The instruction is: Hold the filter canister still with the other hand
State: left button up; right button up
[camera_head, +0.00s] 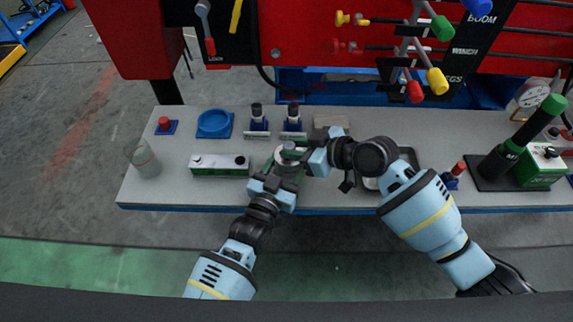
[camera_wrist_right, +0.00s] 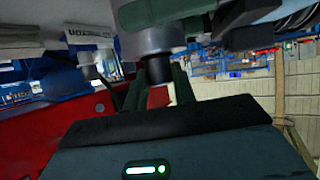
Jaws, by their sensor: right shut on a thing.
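The grey filter canister (camera_head: 289,153) stands on the bench between my two grippers, and they hide much of its body. In the right wrist view the grey canister (camera_wrist_right: 152,40) is close in front, at the fingertips. My right gripper (camera_head: 304,159) comes in from the right and is shut on the canister; its fingers show in the right wrist view (camera_wrist_right: 157,78). My left gripper (camera_head: 286,164) comes from the front and is right at the canister. Its fingers are too small and hidden to tell whether they are open or shut.
A green-and-white box (camera_head: 220,165) is to the left, with a clear cup (camera_head: 144,160) farther left. A tray (camera_head: 405,160) lies right, partly behind my right arm. Coloured levers (camera_head: 425,60) overhang the back.

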jog(key=shift+r, duration=0.2)
notch_tip(320, 180, up, 8)
jog(key=shift+f, duration=0.15)
dwell(1.4)
pick_arm(q)
jog(key=o, duration=1.4)
jog(key=shift+s, duration=0.1)
jog(key=v, duration=1.1)
jog(key=shift+s+a, duration=0.2)
jog(key=shift+s, duration=0.15)
jog(key=shift+f, duration=0.1)
